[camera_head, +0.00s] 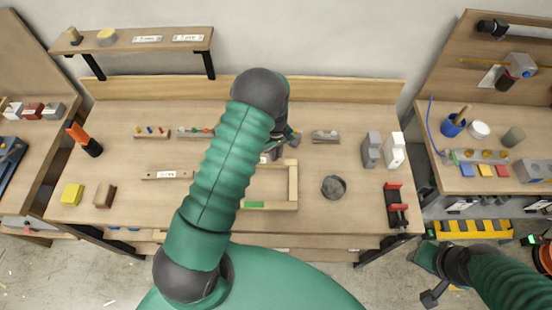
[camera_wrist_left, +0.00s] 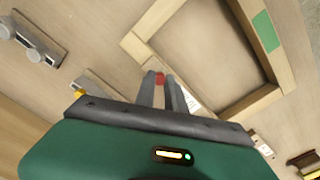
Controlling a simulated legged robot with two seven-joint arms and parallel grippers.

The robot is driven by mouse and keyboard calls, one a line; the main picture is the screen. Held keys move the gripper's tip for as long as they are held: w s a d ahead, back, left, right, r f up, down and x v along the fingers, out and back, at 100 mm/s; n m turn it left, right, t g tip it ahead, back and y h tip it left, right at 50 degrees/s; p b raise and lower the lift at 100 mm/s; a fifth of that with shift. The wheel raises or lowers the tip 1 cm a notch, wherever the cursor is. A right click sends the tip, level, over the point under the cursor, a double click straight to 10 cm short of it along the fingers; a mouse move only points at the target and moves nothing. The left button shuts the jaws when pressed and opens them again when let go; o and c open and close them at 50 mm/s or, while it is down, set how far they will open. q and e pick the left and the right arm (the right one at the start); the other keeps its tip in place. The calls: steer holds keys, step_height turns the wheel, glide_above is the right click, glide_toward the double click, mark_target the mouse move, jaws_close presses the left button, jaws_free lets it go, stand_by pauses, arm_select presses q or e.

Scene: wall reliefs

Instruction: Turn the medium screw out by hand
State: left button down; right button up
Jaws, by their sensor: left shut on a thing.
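My left gripper (camera_wrist_left: 162,80) points down over the bench beside the wooden frame. Its two grey fingers are shut on a small red piece (camera_wrist_left: 160,78) at their tips; whether this is the medium screw I cannot tell. In the head view my own arm hides most of this gripper and what it holds. A block with coloured screw-like heads (camera_head: 152,132) stands at the back left of the bench. A grey strip with coloured heads (camera_head: 194,132) is next to it, partly behind my arm. My right gripper (camera_head: 428,276) hangs low at the right, away from the bench.
The wooden frame (camera_head: 293,188) with a green patch lies mid-bench and also shows in the wrist view (camera_wrist_left: 274,92). A grey part with knobs (camera_head: 325,137), a dark round bowl (camera_head: 333,186) and grey and white blocks (camera_head: 371,150) stand to the right.

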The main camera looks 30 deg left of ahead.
arm_select(q)
steer(key=shift+r, duration=0.1)
stand_by(0.3)
steer(key=shift+r+p, duration=1.4)
steer(key=shift+r, duration=0.45)
steer(key=shift+r+p, duration=0.75)
steer(key=shift+r, duration=0.3)
